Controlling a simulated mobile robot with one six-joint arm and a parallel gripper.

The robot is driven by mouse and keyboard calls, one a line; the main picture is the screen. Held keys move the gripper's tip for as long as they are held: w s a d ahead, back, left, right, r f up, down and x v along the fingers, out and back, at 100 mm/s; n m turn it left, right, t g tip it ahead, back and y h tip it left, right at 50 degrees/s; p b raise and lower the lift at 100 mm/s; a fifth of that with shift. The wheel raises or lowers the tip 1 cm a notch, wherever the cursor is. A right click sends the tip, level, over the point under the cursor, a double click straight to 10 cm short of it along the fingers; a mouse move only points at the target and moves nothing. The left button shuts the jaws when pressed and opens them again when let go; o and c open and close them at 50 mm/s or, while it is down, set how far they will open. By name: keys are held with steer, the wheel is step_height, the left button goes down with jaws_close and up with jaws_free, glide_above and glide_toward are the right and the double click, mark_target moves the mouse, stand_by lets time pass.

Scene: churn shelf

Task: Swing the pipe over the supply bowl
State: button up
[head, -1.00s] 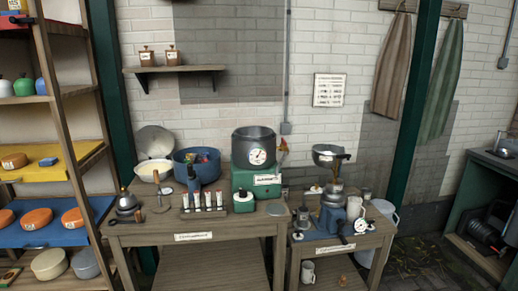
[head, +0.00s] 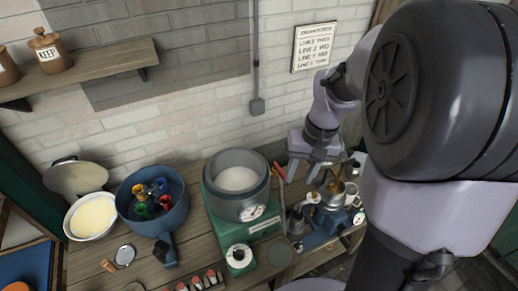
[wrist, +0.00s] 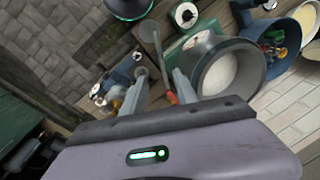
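My gripper (head: 303,163) points down in the head view, above the gap between the grey drum and the small machine. In the wrist view its two fingers (wrist: 162,92) are apart with nothing clearly held between them. A thin orange-red piece (head: 279,172) stands at the drum's right side; it also shows between the fingers in the wrist view (wrist: 171,97). I cannot tell whether it is part of the pipe. A metal bowl (head: 348,191) tops the small machine at right, partly hidden by my arm. I cannot tell for sure which bowl is the supply bowl.
The grey drum (head: 240,160) with pale contents sits on a green scale base (head: 240,228). The wall (head: 200,125) is close behind.

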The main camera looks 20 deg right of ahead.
mark_target(284, 211)
steer(key=f+b, duration=0.1)
steer(key=f, duration=0.4)
steer(key=a+f+b, duration=0.1)
steer(key=f, duration=0.4)
steer(key=w+a+f+b, duration=0.1)
steer(key=f+b, duration=0.1)
steer(key=f, duration=0.4)
steer(key=shift+a, duration=0.15)
jaws_close()
stand_by(0.4)
